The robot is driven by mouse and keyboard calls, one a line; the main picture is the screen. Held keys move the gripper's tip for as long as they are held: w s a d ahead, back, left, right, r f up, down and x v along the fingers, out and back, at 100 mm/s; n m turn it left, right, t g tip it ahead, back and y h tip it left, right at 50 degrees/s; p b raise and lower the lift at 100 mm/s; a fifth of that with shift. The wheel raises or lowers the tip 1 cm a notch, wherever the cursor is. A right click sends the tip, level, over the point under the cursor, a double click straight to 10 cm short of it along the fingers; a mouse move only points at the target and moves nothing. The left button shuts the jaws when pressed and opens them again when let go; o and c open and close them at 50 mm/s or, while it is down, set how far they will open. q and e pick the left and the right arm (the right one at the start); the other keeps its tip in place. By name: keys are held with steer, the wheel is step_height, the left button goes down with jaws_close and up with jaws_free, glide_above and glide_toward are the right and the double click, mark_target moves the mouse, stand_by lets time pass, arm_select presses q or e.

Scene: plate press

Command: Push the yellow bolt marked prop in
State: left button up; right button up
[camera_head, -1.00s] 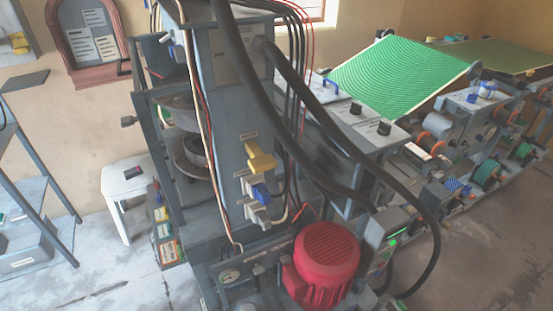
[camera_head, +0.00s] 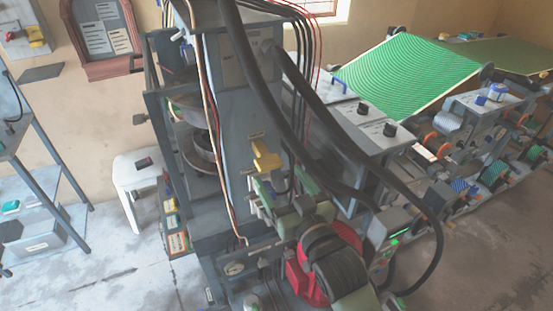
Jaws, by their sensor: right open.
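The yellow bolt (camera_head: 265,158) sticks out from the front of the grey press column (camera_head: 232,120), under a small label. My right gripper (camera_head: 264,198), with green and grey parts, is open just below the yellow bolt, in front of the column. Its arm comes up from the bottom of the view. A gap shows between the gripper and the yellow bolt, and I cannot tell whether they differ in depth. The gripper largely hides the blue and grey fittings below the bolt. My left gripper is not in view.
Thick black hoses (camera_head: 335,135) hang right of the bolt, and thin cables run down the column's left side. A red motor (camera_head: 299,279) stands behind my right arm. A white stool (camera_head: 137,178) is at left. A machine with a green belt (camera_head: 408,72) is at right.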

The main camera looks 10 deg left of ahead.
mark_target(272, 166)
steer(key=p+x, duration=0.1)
steer(key=x, duration=0.6)
steer(key=shift+w+a+p, duration=0.15)
steer(key=shift+w+p, duration=0.05)
steer(key=shift+p, duration=0.2)
steer(key=shift+c, duration=0.3)
jaws_close()
